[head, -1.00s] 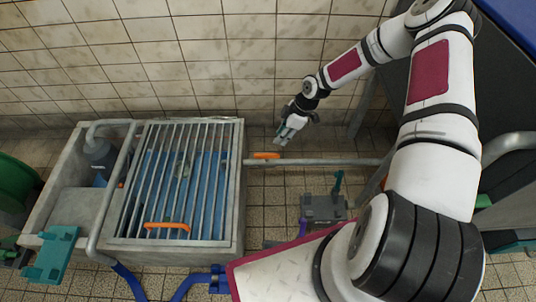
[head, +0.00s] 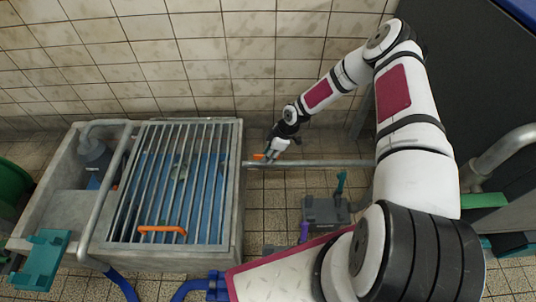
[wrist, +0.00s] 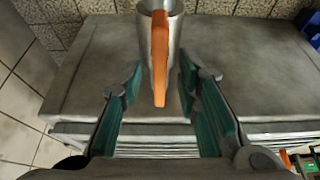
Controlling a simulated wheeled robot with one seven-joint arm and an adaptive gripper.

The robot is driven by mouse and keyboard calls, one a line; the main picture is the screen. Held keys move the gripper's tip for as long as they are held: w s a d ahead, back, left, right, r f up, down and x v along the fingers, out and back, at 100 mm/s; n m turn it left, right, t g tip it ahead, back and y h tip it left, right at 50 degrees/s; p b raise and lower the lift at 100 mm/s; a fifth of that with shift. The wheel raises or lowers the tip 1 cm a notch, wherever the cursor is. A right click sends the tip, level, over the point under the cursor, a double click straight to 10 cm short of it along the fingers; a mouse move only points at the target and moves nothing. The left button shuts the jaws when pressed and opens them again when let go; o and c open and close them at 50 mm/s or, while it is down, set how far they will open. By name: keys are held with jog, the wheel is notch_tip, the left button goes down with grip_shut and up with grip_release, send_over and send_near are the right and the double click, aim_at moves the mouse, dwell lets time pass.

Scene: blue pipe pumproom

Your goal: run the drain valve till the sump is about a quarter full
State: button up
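The drain valve's orange lever (head: 258,156) sits on the grey pipe (head: 330,163) just right of the sump. In the wrist view the lever (wrist: 160,58) looks roughly in line with the pipe. My gripper (head: 270,152) is at the lever in the head view and partly covers it. In the wrist view my gripper (wrist: 159,80) is open, with one teal finger on each side of the lever and gaps visible. The sump (head: 236,190) is a grey basin under a barred grate. Blue shows below the bars; I cannot tell its level.
An orange handle (head: 162,230) lies on the grate. A bent grey pipe (head: 112,190) crosses the sump's left part. A teal clamp-like part (head: 42,258) is at the front left. A grey box (head: 326,210) stands on the tiled floor below the pipe. A tiled wall is behind.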

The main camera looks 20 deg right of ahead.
jog(key=shift+c, duration=0.6)
grip_shut()
jog(key=shift+m, duration=0.3)
jog(key=m+t+p, duration=0.1)
jog(key=m, duration=0.1)
jog(key=shift+s+r+m+h, duration=0.1)
jog(key=shift+m+h, duration=0.2)
jog(key=shift+h, duration=0.1)
jog(key=m+t+h+p, duration=0.1)
jog(key=m, duration=0.3)
jog(key=shift+a+m, duration=0.1)
jog(key=shift+m, duration=0.2)
jog(key=m+h, duration=0.1)
jog(key=m, duration=0.1)
jog(key=m+t+h+p, duration=0.1)
jog(key=m, duration=0.2)
jog(key=shift+s+a, duration=0.1)
jog(key=m+h, duration=0.2)
jog(key=m, duration=0.3)
jog(key=shift+a+b, duration=0.1)
jog(key=shift+b, duration=0.25)
jog(key=shift+m, duration=0.3)
